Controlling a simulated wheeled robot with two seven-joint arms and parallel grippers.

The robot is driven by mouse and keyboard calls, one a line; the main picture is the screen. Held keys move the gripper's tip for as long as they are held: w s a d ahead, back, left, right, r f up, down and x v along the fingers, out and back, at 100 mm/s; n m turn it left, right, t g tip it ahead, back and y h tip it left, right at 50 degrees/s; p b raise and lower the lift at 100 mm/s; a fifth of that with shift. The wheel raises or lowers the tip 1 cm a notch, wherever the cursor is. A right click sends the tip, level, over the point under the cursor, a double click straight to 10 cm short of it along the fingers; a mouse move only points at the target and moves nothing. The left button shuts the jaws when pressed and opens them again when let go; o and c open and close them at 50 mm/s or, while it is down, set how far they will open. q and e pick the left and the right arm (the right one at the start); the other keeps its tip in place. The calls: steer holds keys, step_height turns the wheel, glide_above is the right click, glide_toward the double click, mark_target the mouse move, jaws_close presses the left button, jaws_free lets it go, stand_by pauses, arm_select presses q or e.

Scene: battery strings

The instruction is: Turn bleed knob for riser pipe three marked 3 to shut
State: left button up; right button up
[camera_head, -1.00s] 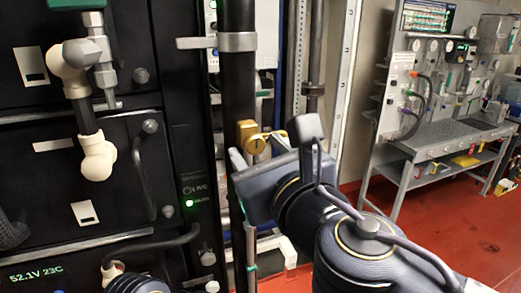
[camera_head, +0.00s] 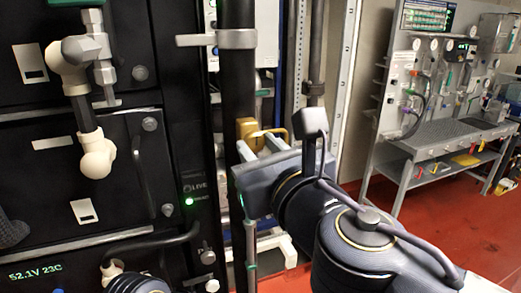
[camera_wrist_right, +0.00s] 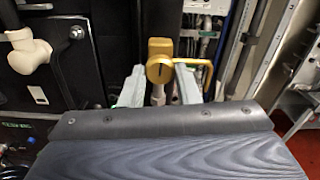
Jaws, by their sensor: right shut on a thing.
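A brass-yellow bleed knob (camera_head: 245,129) sits on the dark vertical riser pipe (camera_head: 238,85) in the head view. In the right wrist view the round knob face (camera_wrist_right: 159,70) shows a dark upright slot, with a yellow bent handle (camera_wrist_right: 203,66) to its right. My right gripper (camera_head: 260,147) reaches it from the lower right, partly hiding it in the head view. In the right wrist view its two pale fingers (camera_wrist_right: 160,88) stand on either side of the knob, shut on it. No number 3 is readable. My left gripper does not show.
Black battery cabinets (camera_head: 85,185) with cream elbow fittings (camera_head: 97,157) stand left of the pipe. A metal clamp (camera_head: 237,39) holds the pipe higher up. A grey workbench (camera_head: 445,140) stands at the right back, with open red floor (camera_head: 430,240) in front.

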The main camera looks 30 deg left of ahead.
steer(key=m+b, duration=0.2)
steer(key=m, duration=0.2)
steer(key=shift+f, duration=0.2)
steer(key=m+b, duration=0.2)
steer(key=m, duration=0.2)
steer(key=shift+b, duration=0.4)
steer(key=m+b, duration=0.3)
steer(key=m, duration=0.2)
steer(key=m+b, duration=0.2)
steer(key=m, duration=0.2)
steer(key=shift+b, duration=0.3)
steer(key=m+b, duration=0.2)
steer(key=m, duration=0.3)
steer(key=m+b, duration=0.2)
steer(key=m, duration=0.2)
steer(key=shift+r+m, duration=0.1)
steer(key=shift+m, duration=0.2)
steer(key=m+b, duration=0.2)
steer(key=m, duration=0.2)
steer(key=shift+r+m+b, duration=0.1)
steer(key=shift+m+b, duration=0.4)
steer(key=shift+m, duration=1.7)
